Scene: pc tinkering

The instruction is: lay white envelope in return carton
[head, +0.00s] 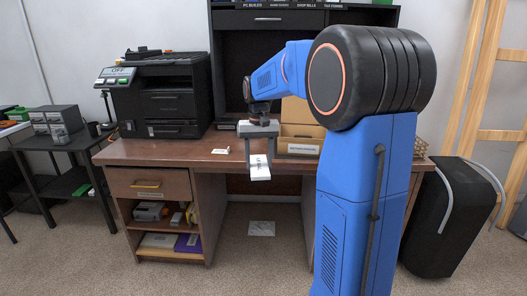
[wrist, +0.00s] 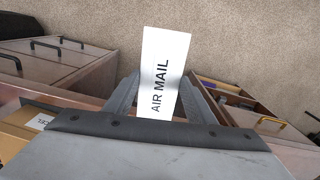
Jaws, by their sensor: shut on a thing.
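My gripper (head: 258,132) is shut on the white envelope (head: 259,168), which hangs down from the jaws near the desk's front edge. In the wrist view the envelope (wrist: 164,72) sticks out from between my fingers (wrist: 160,98), with "AIR MAIL" printed on it. The open brown carton (head: 299,131) stands on the desk just right of my gripper, with a white label on its front that is too small to read surely. My arm hides part of the carton. An edge of the carton (wrist: 16,142) also shows at the lower left of the wrist view.
A black printer (head: 170,95) stands on the desk's left side. A small pale item (head: 220,151) lies on the desk (head: 170,153) left of my gripper. A dark shelf unit (head: 235,50) rises behind. A pale sheet (head: 261,229) lies on the floor in the knee space.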

